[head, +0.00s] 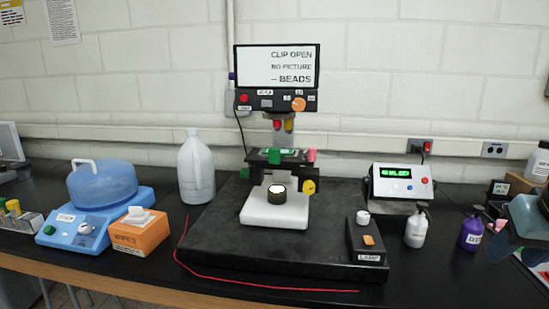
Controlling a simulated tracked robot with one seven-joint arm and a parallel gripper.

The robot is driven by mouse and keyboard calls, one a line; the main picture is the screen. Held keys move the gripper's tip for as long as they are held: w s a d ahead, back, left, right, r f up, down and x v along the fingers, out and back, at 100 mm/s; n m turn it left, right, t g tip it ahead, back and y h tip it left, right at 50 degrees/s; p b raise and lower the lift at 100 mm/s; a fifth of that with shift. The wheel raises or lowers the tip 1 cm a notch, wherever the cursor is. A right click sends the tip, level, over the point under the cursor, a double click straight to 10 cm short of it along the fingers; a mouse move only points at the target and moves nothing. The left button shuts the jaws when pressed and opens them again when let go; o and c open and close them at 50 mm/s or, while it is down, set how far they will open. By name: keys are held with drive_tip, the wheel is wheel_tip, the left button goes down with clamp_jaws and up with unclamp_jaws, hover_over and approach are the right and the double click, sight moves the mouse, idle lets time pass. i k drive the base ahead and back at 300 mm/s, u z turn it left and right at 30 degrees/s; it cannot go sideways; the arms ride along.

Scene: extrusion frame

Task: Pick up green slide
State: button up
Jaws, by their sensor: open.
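A green piece with a pale patch, which looks like the green slide (275,157), lies on the dark stage (257,163) of the microscope, below its red and yellow lenses. It is small here, and its exact edges are hard to tell. A pink clip-like part (311,156) is just right of it. My gripper (491,231) is at the far right edge, partly cut off by the frame, near the purple bottle. Its jaws look apart, and I see nothing between them. It is well away from the slide.
The microscope's screen (278,66) reads "CLIP OPEN, NO PICTURE, BEADS". A lamp box (367,243), white bottle (415,228), purple bottle (472,233) and display box (402,183) stand at right. A jug (195,170), orange wipes box (140,234) and blue device (83,222) stand left.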

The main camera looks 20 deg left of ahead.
sight(274, 154)
drive_tip(key=z, duration=0.25)
drive_tip(key=i, duration=0.25)
drive_tip(key=z, duration=2.75)
drive_tip(key=k, duration=1.1)
drive_tip(key=z, duration=0.1)
